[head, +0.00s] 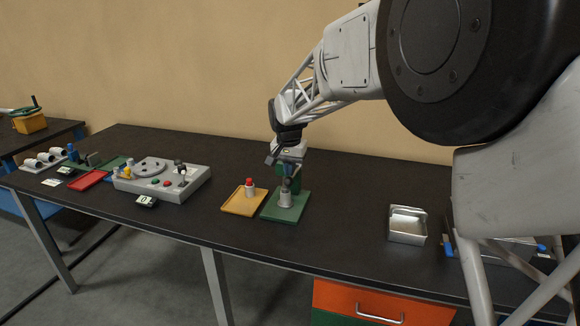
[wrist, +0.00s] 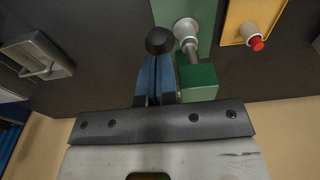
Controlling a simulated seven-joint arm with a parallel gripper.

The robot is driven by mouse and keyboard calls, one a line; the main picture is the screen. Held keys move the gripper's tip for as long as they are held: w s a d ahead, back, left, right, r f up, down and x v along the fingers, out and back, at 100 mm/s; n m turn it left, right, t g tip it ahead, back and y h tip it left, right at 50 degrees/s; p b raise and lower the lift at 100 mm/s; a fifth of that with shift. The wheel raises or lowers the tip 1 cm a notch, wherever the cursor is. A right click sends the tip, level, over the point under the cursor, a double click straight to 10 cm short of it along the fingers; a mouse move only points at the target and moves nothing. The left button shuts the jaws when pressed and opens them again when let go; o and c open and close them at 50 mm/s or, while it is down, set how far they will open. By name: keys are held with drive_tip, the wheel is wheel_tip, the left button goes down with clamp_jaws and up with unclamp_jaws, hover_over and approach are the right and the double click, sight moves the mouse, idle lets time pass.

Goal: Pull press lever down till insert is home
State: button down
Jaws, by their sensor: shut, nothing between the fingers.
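The press stands on a green base plate (head: 287,212) in the middle of the bench. A grey cylinder (head: 285,199) sits on the plate under the press ram; how deep the insert sits in it I cannot tell. The wrist view shows the green press body (wrist: 198,82) and the silver ram (wrist: 190,48). The black ball knob of the lever (wrist: 159,40) appears right at my fingertips. My gripper (wrist: 156,58) has its blue fingers together, with nothing between them. Whether they touch the knob I cannot tell. In the head view my gripper (head: 273,158) is above and beside the press.
A yellow tray (head: 238,206) with a red-topped grey part (head: 249,188) is left of the press. A grey control box (head: 160,182) stands farther left, beside a red tray (head: 90,180). A metal bin (head: 407,238) is on the right. Bench between press and bin is clear.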

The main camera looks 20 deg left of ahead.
drive_tip(key=shift+s+f, duration=0.2)
drive_tip(key=shift+f, duration=0.3)
drive_tip(key=shift+s+f, duration=0.2)
drive_tip(key=shift+f, duration=0.4)
drive_tip(key=r, duration=0.1)
drive_tip(key=w+r, duration=0.1)
drive_tip(key=r, duration=0.3)
drive_tip(key=shift+w+r, duration=0.2)
drive_tip(key=shift+w, duration=0.15)
wheel_tip(320, 180, up, 9)
drive_tip(key=s, duration=0.1)
drive_tip(key=shift+s+r, duration=0.15)
drive_tip(key=shift+s, duration=0.1)
